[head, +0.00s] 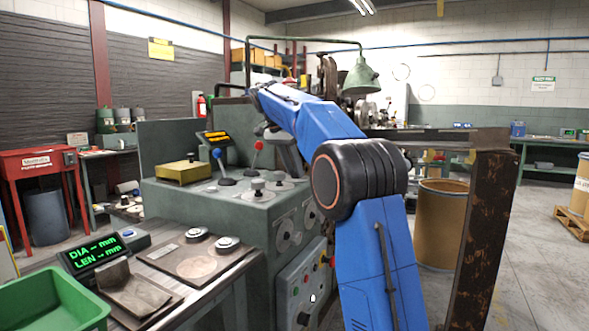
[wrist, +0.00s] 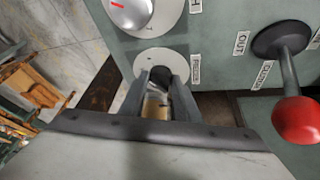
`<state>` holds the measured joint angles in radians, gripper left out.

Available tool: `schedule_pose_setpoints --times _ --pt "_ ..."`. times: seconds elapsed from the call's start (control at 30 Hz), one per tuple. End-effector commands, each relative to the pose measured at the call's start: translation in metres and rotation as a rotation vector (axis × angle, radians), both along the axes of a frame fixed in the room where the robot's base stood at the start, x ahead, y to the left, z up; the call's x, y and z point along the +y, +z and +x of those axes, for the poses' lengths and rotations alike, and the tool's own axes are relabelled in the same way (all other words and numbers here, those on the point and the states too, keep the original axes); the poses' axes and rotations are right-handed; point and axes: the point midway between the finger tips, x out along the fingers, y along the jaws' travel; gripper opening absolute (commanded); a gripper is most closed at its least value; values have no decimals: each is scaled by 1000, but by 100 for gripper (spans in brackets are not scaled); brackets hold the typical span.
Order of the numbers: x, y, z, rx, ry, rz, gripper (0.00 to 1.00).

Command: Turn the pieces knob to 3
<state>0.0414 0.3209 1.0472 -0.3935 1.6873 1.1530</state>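The pieces knob (wrist: 160,74) is a small dark knob on a round pale dial plate (wrist: 158,57), with a partly readable label beside it in the wrist view. My gripper (wrist: 161,84) reaches over the plate, one finger on each side of the knob. I cannot tell whether the fingers touch it. The knob's pointer and most of the dial numbers are hidden or too small to read. In the head view my arm hides part of the console top around the gripper.
A silver knob (wrist: 130,10) with a red mark sits close by on the green console. A red-balled lever (wrist: 297,120) stands to the right in the wrist view. A yellow box (head: 183,172) and a blue-topped lever (head: 217,154) stand on the console top.

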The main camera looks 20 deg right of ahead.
Motion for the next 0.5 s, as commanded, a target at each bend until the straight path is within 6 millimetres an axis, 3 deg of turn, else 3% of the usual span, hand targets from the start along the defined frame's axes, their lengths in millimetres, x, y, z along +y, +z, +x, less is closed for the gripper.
schedule_pose_setpoints --times 0.5 --pt "0 1 -2 -1 123 -1 7"
